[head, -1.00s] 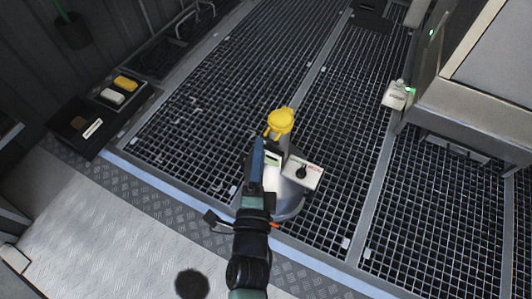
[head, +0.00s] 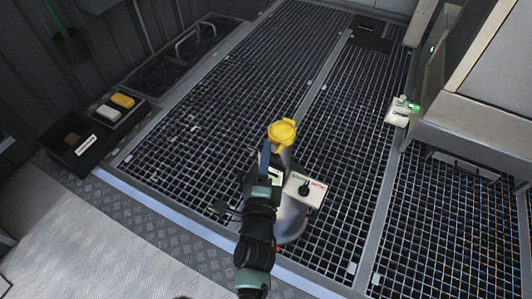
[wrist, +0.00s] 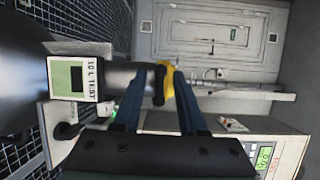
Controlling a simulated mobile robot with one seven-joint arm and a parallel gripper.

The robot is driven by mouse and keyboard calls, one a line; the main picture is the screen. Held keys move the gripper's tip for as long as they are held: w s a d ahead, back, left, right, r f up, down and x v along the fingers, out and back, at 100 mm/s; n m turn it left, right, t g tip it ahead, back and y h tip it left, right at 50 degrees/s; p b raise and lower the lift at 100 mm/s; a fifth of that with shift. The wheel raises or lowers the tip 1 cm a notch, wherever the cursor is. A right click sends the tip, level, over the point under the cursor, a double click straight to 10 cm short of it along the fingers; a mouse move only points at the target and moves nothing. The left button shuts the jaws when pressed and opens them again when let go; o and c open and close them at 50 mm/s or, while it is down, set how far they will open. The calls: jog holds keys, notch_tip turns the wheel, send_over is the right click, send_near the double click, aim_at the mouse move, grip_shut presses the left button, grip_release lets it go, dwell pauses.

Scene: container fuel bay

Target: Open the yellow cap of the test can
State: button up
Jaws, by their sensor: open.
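The grey test can (head: 292,222) stands on the grating in the head view, with a white labelled box on its side. Its yellow cap (head: 282,132) is at the top of the neck and shows a round, ringed face to the head camera. I cannot tell for sure how far it is tilted open. In the wrist view the yellow cap (wrist: 168,82) shows by the dark end of the neck, close to the right finger. My gripper (head: 265,158) has blue fingers, apart, just below and left of the cap; the wrist view shows them apart too (wrist: 157,98).
A black tray (head: 72,160) with a yellow and a white block lies at the left. A grey cabinet (head: 475,130) stands at the right, with a small white box (head: 397,111) by it. The grating behind the can is clear.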

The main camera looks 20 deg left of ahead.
jog(key=shift+x, duration=0.85)
grip_shut()
jog(key=shift+s+f, duration=0.1)
jog(key=shift+f, duration=0.1)
dwell(0.7)
